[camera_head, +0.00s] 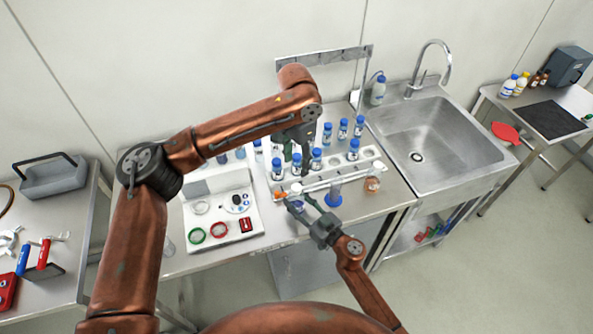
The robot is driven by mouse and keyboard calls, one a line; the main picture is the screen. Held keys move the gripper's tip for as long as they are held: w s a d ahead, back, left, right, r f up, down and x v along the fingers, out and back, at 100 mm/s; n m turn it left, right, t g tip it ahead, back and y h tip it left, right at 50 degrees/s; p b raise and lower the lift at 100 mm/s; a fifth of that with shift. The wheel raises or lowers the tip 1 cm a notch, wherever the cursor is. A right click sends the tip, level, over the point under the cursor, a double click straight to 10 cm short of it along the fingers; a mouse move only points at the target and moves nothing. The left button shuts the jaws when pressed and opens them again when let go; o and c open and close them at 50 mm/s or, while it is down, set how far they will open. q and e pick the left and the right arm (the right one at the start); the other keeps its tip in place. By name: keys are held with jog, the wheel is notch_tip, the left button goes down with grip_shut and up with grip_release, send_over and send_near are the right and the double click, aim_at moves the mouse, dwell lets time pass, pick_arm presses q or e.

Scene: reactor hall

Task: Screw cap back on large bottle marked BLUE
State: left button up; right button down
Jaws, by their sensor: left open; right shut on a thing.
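Several small bottles with blue caps (316,159) stand in and around a white rack on the bench. No label reading BLUE is legible, so I cannot tell which bottle is the marked one. My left gripper (297,160) is open and points down among the rack bottles. My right gripper (304,207) is low at the bench's front, shut on a bluish bottle-like thing (298,205), mostly hidden by its fingers. A small orange cap-like thing (280,194) shows just left of it. Whether it is loose or on something is unclear.
A cylinder with a blue base (333,198) and an amber bottle (373,183) stand right of my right gripper. A white device panel (215,215) lies left. A steel sink (428,145) is at right. A metal shelf frame (325,57) rises behind the rack.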

pick_arm(q)
jog(key=shift+r, duration=0.5)
pick_arm(e)
jog(key=c, duration=1.2)
grip_release()
jog(key=shift+d, duration=0.1)
jog(key=v, duration=1.2)
pick_arm(q)
jog(key=shift+f, duration=0.1)
pick_arm(e)
jog(key=shift+f, duration=0.1)
